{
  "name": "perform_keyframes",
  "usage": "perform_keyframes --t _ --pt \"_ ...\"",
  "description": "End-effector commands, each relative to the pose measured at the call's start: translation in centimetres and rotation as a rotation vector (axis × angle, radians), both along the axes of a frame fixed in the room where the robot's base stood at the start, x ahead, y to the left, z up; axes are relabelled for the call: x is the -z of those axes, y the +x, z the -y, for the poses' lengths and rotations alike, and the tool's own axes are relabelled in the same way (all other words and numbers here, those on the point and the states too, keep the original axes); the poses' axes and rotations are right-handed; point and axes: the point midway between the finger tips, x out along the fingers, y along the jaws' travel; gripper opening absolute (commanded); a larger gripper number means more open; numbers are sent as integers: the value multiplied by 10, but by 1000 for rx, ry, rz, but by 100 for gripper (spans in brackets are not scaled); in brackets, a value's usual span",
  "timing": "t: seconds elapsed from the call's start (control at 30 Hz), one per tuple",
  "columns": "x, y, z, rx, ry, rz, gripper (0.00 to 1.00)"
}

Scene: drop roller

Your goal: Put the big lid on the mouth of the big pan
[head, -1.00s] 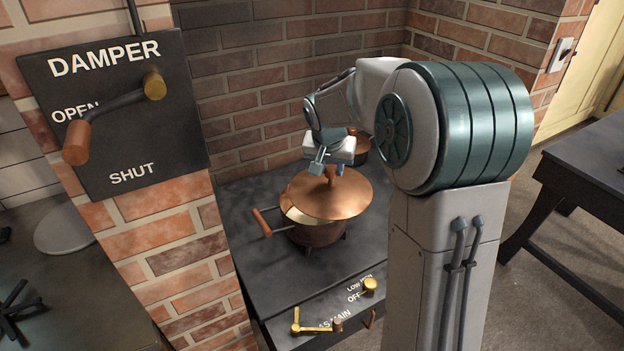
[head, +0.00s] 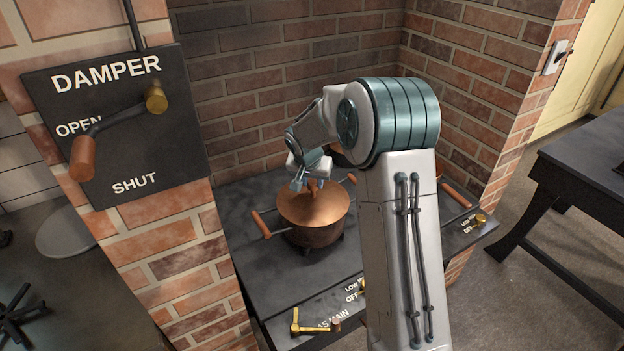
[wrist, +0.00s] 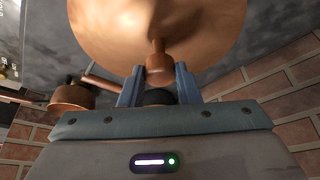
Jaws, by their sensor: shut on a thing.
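The big lid (head: 313,207) is a copper disc with a knob on top. In the head view it lies level over the mouth of the big pan (head: 313,238), covering it, with no clear gap at the rim. The pan is dark copper with wooden-gripped side handles and stands upright on the stove. My gripper (head: 308,186) is above the lid, shut on its knob. In the wrist view the knob (wrist: 158,66) is between my two fingers, with the lid's copper top (wrist: 160,30) beyond. The pan's inside is hidden.
The stove top (head: 247,195) is dark, with brass taps (head: 298,325) along its front. A smaller copper pan (wrist: 72,97) shows in the wrist view. Brick walls (head: 285,90) close the back and right. A damper panel (head: 120,125) is at the left, a dark table (head: 590,165) at the right.

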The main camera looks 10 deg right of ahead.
Motion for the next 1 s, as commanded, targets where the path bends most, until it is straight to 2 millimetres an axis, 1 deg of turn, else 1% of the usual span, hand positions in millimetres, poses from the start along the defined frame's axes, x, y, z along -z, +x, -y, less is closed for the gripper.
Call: perform_keyframes --t 0.13,0.27,0.3,0.37,0.4,0.63,0.77,0.87,0.97,1.0 --pt "-1 0 0 0 0 2 0" --pt "3 0 0 0 0 2 0" --pt "3 0 0 -1 -1 1 32" --pt "2 0 0 0 0 1 49" --pt "2 0 0 0 0 1 52" --pt "2 0 0 0 0 1 52" --pt "-2 0 1 0 0 0 52" --pt "-12 -3 -2 0 -1 4 52" --pt "-30 -10 -5 0 0 5 52" --pt "-38 -13 -6 -1 -1 6 52"
